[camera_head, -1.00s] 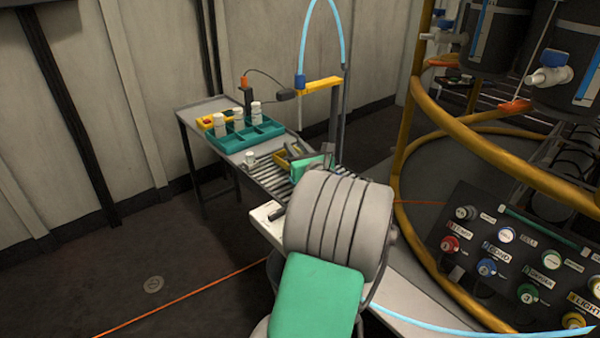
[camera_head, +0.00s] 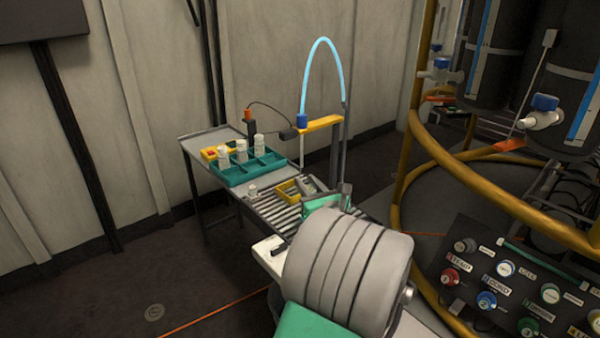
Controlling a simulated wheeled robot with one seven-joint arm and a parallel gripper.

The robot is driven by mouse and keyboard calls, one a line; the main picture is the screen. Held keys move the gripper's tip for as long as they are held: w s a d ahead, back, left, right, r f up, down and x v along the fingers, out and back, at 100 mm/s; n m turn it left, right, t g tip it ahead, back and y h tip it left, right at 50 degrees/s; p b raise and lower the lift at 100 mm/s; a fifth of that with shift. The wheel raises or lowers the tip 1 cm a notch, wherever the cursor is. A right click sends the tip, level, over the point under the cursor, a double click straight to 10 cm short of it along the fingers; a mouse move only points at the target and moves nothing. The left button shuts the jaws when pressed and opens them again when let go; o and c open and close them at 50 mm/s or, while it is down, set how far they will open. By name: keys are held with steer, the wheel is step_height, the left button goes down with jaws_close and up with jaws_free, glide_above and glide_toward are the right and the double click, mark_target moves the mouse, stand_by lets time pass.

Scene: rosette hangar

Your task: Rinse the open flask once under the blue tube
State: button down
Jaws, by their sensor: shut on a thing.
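The light blue tube (camera_head: 322,42) arches over a yellow bracket (camera_head: 322,125) and ends in a blue fitting with a pale spout pointing down. My gripper (camera_head: 310,186) is beyond my grey arm link, with its green body to the right of and below the spout. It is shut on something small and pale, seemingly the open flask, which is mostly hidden. I cannot tell whether it is directly under the spout. A small white cap-like piece (camera_head: 252,190) stands on the bench to the left.
A teal tray (camera_head: 232,178) holds white bottles (camera_head: 241,151) on the grey bench (camera_head: 190,140). A yellow holder (camera_head: 285,196) sits on the slatted part near my gripper. A yellow pipe frame (camera_head: 470,178) and a button panel (camera_head: 500,270) stand on the right.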

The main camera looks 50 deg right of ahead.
steer(key=s+a+r+p, duration=0.3)
steer(key=s+a+p, duration=0.2)
steer(key=s+p, duration=0.2)
steer(key=shift+s+a+r, duration=0.25)
steer(key=shift+s, duration=1.1)
steer(key=w+a, duration=0.2)
steer(key=a, duration=0.7)
steer(key=shift+a, duration=0.35)
steer(key=shift+w, duration=0.1)
